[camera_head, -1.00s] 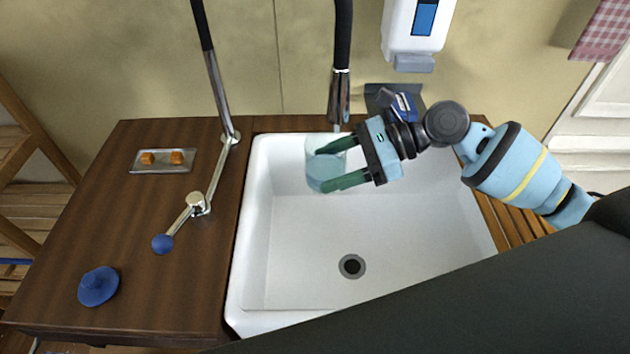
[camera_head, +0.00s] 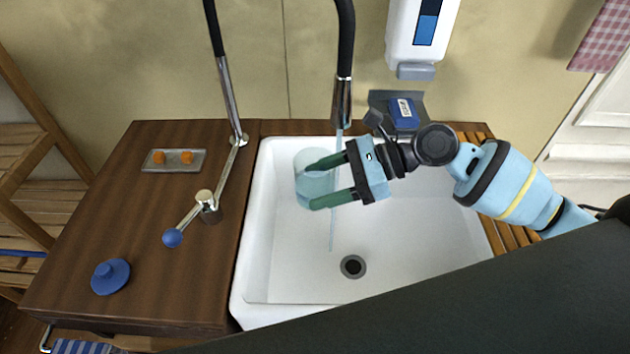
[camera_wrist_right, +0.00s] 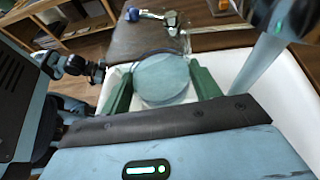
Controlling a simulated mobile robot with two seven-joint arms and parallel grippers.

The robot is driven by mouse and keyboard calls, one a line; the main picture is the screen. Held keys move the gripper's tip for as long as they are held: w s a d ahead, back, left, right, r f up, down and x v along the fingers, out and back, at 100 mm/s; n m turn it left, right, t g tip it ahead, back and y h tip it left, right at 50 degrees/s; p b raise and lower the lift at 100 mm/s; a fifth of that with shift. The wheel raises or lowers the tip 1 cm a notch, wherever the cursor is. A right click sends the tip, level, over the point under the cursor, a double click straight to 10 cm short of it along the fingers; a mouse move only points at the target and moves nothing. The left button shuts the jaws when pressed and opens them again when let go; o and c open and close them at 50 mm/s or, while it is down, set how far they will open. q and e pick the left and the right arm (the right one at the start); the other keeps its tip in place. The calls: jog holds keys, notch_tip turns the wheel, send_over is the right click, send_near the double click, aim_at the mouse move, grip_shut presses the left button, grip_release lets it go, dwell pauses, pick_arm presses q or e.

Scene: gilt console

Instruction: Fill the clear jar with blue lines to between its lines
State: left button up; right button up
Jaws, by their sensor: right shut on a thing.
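The clear jar (camera_head: 312,188) is in the upper left of the white sink, in the head view, with pale bluish water in it. My right gripper (camera_head: 325,183) is shut on the jar, its green fingers on either side. The jar also shows between the fingers in the right wrist view (camera_wrist_right: 160,80). The black-and-chrome spout (camera_head: 342,100) runs a thin water stream (camera_head: 332,225) that falls beside the jar, on its right, into the sink.
The sink (camera_head: 290,270) has a dark drain (camera_head: 353,266) and is otherwise bare. A tap lever with a blue ball (camera_head: 172,238), a blue lid (camera_head: 110,276) and a tray (camera_head: 200,163) with orange pieces are on the wooden counter. A soap dispenser (camera_head: 420,35) hangs behind.

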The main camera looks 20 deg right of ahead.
aim_at(315, 180)
jog(key=shift+a+r, duration=0.1)
jog(key=s+a+r, duration=0.3)
jog(key=s+a, duration=0.2)
jog(key=shift+a, duration=0.3)
dwell(0.5)
jog(key=shift+f, duration=0.1)
